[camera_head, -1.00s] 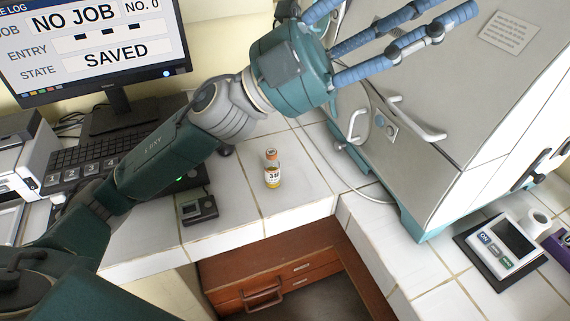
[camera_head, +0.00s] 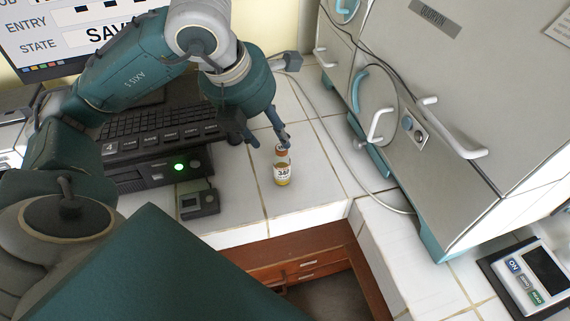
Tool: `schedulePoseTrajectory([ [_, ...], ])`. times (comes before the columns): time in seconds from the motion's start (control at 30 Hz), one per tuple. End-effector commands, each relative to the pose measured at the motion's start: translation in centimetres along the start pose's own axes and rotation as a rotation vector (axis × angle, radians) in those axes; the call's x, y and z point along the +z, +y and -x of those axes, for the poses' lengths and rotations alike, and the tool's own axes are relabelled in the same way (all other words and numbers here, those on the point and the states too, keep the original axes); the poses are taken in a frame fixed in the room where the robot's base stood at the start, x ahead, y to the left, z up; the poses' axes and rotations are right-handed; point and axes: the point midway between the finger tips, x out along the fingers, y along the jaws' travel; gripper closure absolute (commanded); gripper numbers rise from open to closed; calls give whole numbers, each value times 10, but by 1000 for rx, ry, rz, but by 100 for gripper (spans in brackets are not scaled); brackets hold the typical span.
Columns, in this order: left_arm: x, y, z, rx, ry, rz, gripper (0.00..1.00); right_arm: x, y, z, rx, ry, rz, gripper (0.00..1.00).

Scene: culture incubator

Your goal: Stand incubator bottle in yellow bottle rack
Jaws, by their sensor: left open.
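The small bottle (camera_head: 282,174), with a white label, yellow contents and an orange-brown cap, stands upright on the white tiled bench near its front edge. My left gripper (camera_head: 268,137) comes in from above and behind it, fingers pointing down. It is open and empty. One finger shows close to the bottle's cap; whether it touches cannot be told. The grey incubator (camera_head: 470,100) stands at the right with its doors shut. No yellow bottle rack is in view. My right gripper is not in view.
A keyboard (camera_head: 150,125), a black box with a green light (camera_head: 155,173) and a small dark device (camera_head: 198,202) lie left of the bottle. A cable (camera_head: 333,150) runs between bottle and incubator. A display device (camera_head: 533,273) sits at lower right. Reddish-brown drawers (camera_head: 305,262) are below the bench edge.

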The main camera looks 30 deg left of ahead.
Motion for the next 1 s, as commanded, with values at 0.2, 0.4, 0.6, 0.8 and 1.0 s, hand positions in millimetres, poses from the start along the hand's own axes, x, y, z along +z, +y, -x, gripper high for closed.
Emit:
schedulePoseTrajectory([
  [0.2,0,-1,-26,-3,2,-1,56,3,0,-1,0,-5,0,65],
  [0.4,2,-1,-46,-5,6,-3,56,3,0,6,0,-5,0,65],
  [0.6,3,0,-74,-6,4,-3,56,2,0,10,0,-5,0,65],
  [0.8,4,0,-80,-5,0,-4,56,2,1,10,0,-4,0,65],
  [1.0,4,0,-79,-5,0,-4,74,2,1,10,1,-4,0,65],
])
